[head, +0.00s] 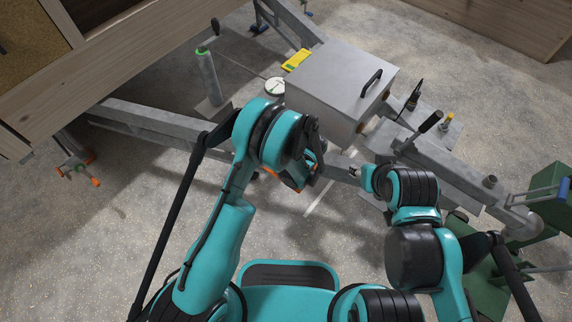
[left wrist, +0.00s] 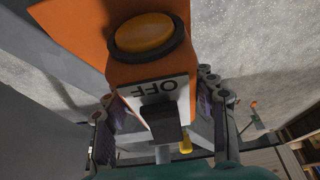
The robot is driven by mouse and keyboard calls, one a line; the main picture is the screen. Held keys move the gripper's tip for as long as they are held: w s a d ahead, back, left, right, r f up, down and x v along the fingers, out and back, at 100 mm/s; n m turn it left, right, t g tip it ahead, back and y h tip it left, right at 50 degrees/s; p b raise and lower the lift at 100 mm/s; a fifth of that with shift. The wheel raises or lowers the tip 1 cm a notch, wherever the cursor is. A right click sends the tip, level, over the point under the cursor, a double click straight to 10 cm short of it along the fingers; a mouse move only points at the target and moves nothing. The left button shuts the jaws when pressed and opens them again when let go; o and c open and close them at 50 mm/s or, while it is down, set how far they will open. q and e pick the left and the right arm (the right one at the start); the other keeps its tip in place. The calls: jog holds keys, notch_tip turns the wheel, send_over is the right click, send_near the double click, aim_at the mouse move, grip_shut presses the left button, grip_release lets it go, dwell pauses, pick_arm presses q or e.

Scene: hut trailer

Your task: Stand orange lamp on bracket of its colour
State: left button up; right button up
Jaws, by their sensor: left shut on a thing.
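The orange lamp (left wrist: 120,45) fills the upper middle of the left wrist view. It has a round amber dome in a dark ring and a white plate marked OFF, upside down in the picture. My left gripper (left wrist: 162,120) has a finger on each side of it and is shut on it. In the head view, only orange parts of the lamp (head: 292,181) show below my left gripper (head: 308,170), in front of the grey drawbar. My right gripper (head: 354,171) is small and partly hidden by its arm. I cannot pick out an orange bracket with certainty.
A grey metal box (head: 335,85) with a black handle sits on the trailer frame. A post with a green top (head: 207,75) stands left of it. A black-gripped lever (head: 428,123) and green machinery (head: 550,205) are at right. Gravel floor lies open between the frame beams.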

pick_arm(q)
jog(key=shift+f, duration=0.25)
jog(key=o, duration=1.5)
jog(key=shift+r, duration=0.1)
